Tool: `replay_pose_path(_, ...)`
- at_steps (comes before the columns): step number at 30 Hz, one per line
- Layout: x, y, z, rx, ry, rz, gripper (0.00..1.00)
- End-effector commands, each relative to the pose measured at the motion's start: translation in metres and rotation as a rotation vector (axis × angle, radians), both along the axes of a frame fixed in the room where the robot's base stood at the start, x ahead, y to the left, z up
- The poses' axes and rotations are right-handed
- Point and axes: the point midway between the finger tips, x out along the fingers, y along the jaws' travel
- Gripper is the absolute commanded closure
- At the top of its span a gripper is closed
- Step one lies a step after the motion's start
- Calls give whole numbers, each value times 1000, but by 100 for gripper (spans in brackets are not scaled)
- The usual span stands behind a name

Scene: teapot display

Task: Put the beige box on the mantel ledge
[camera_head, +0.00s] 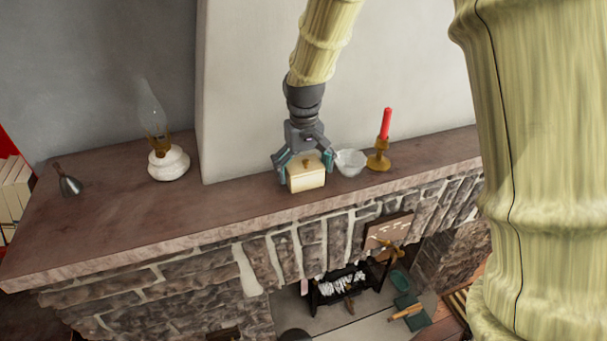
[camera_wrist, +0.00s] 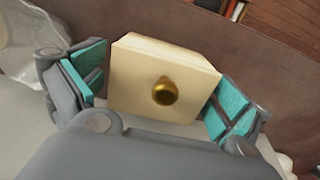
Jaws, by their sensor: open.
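The beige box (camera_head: 307,180) has a small brass knob on top and stands upright on the mantel ledge (camera_head: 235,205), close to the front edge. My gripper (camera_head: 305,168) is above it, with one finger on either side of the box. In the wrist view the box (camera_wrist: 150,80) sits between the teal finger pads of my gripper (camera_wrist: 158,95). The box's underside is hidden.
A glass bowl (camera_head: 349,162) stands just right of the box, beside a red candle (camera_head: 386,124) in a brass holder (camera_head: 378,161). An oil lamp (camera_head: 168,163) and a small metal bell-shaped thing (camera_head: 69,186) are on the left. The ledge between lamp and box is clear.

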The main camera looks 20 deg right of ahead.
Motion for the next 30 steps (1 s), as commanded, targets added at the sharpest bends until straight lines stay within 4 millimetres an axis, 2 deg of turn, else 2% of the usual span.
replay_pose_path(21, 0, 0, 92, 0, -3, 0, 0)
replay_pose_path(30, 0, 0, 109, 0, 0, 0, 0)
